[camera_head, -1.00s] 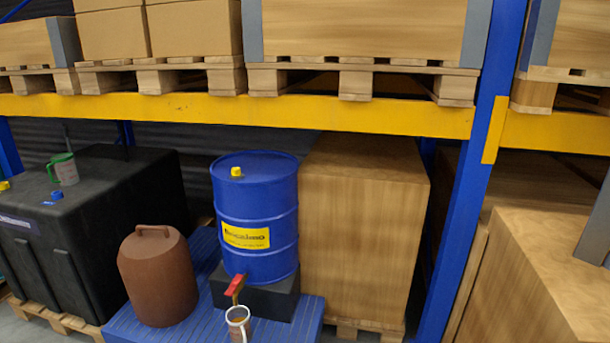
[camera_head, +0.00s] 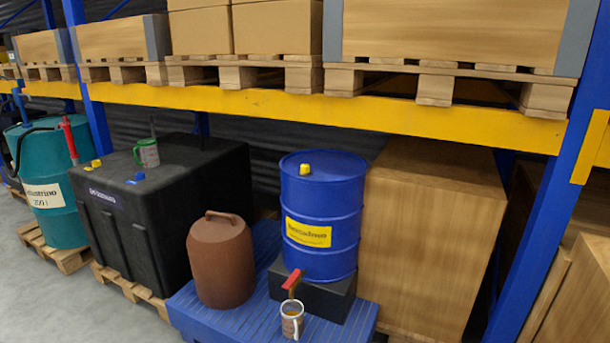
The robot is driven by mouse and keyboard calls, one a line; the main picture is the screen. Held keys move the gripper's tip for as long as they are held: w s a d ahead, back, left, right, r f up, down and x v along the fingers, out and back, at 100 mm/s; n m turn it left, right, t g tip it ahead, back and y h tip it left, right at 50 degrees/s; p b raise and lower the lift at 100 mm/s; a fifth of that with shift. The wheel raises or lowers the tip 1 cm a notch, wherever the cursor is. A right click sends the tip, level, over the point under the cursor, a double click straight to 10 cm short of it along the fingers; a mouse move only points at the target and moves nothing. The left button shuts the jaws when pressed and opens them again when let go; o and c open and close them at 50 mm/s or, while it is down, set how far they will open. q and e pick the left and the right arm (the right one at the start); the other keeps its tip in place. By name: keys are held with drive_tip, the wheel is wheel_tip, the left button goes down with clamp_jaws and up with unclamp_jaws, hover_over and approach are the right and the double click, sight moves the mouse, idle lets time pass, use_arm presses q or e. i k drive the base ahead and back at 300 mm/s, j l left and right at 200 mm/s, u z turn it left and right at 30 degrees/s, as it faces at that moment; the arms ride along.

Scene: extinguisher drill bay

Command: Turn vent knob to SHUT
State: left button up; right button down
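No knob marked SHUT can be made out. A blue drum (camera_head: 319,260) with a yellow label (camera_head: 308,233) stands upright on a black block (camera_head: 330,299). A small yellow fitting (camera_head: 305,169) sits on the drum's top; I cannot tell whether it is the vent knob or how it is set. A red-handled tap (camera_head: 293,280) is at the drum's lower front. A white mug (camera_head: 292,320) with brownish contents stands below the tap. Neither of my grippers is in view.
A blue pallet (camera_head: 215,321) carries the block, mug and a brown jug (camera_head: 221,260). A black tank (camera_head: 140,220) with a green mug (camera_head: 147,153) and a teal drum (camera_head: 45,186) stand left. A wooden crate (camera_head: 430,240) is close right. A yellow rack beam (camera_head: 330,112) crosses above.

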sight(304, 168)
drive_tip(key=i+j, duration=0.4)
drive_tip(key=i+j+z, duration=0.15)
drive_tip(key=i+j, duration=0.3)
drive_tip(key=j, duration=0.15)
drive_tip(key=i+j, duration=0.35)
drive_tip(key=j, duration=0.2)
